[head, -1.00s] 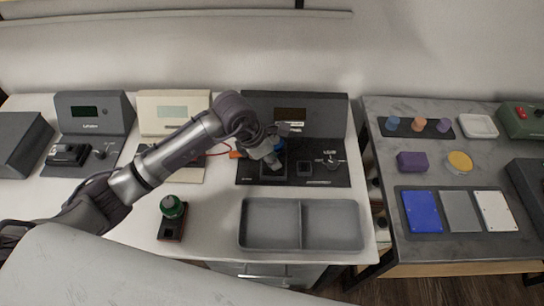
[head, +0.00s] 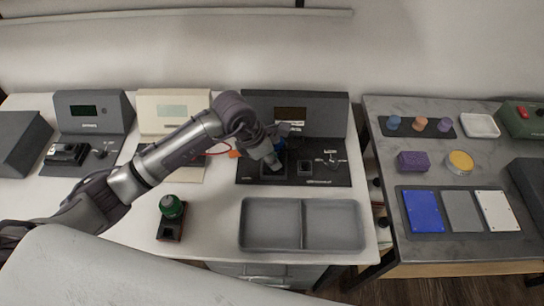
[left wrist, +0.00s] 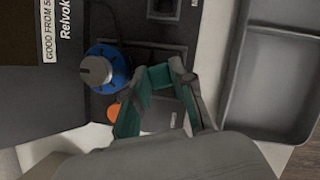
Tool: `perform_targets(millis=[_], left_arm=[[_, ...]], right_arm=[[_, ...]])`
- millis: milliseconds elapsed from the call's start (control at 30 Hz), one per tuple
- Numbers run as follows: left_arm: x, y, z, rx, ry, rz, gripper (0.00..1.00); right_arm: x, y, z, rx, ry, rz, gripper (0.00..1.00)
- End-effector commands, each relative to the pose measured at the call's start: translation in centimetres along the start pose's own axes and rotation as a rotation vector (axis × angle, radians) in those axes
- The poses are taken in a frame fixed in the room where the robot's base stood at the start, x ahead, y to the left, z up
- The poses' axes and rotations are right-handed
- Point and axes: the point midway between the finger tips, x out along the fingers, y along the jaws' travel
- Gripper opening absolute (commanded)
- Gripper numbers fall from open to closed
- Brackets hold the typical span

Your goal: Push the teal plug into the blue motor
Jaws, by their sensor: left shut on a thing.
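The blue motor (left wrist: 108,68) stands on the dark test station and shows a grey round top in the left wrist view. In the head view only bits of its blue body (head: 281,144) show behind my gripper. My left gripper (head: 274,166) is low over the station, close beside the motor. In the left wrist view its fingers (left wrist: 160,78) are shut on a teal piece, which looks like the teal plug (left wrist: 159,75). The finger sides are green too, so the plug's outline is hard to tell. The plug appears apart from the motor. My right gripper is not in view.
The station's dark panel (head: 330,119) rises behind the motor. A red cable (head: 216,153) and an orange part (head: 235,154) lie left of the gripper. A grey two-part tray (head: 301,222) and a green-topped device (head: 172,207) stand in front. White table shows between them.

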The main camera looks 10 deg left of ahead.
Motion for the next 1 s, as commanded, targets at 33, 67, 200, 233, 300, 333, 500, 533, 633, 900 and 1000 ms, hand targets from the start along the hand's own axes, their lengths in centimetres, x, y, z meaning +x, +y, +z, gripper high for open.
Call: perform_targets(millis=[33, 67, 200, 233, 300, 333, 500, 533, 633, 900, 1000], left_arm=[[0.11, 0.02, -0.05, 0.0, 0.0, 0.0, 0.0], [0.15, 0.02, -0.07, 0.0, 0.0, 0.0, 0.0], [0.3, 0.03, -0.13, 0.0, 0.0, 0.0, 0.0], [0.33, 0.03, -0.15, 0.0, 0.0, 0.0, 0.0], [0.41, 0.03, -0.18, 0.0, 0.0, 0.0, 0.0], [0.44, 0.03, -0.19, 0.0, 0.0, 0.0, 0.0], [0.63, 0.03, -0.27, 0.0, 0.0, 0.0, 0.0], [0.67, 0.03, -0.28, 0.0, 0.0, 0.0, 0.0], [0.59, 0.03, -0.25, 0.0, 0.0, 0.0, 0.0], [0.59, 0.02, -0.25, 0.0, 0.0, 0.0, 0.51], [0.58, 0.06, -0.24, 0.0, 0.0, 0.001, 0.53]], right_arm=[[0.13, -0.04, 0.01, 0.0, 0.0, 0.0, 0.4], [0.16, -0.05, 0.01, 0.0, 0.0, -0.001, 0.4], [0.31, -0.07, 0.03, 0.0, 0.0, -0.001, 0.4], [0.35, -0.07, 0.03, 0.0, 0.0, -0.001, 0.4], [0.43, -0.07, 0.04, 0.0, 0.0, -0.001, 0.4], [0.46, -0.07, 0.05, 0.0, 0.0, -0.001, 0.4], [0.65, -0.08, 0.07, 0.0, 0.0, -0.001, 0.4], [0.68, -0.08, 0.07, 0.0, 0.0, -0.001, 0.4], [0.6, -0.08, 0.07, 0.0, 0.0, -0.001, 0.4], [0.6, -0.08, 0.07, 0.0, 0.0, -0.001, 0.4], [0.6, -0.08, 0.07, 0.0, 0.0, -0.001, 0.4]])
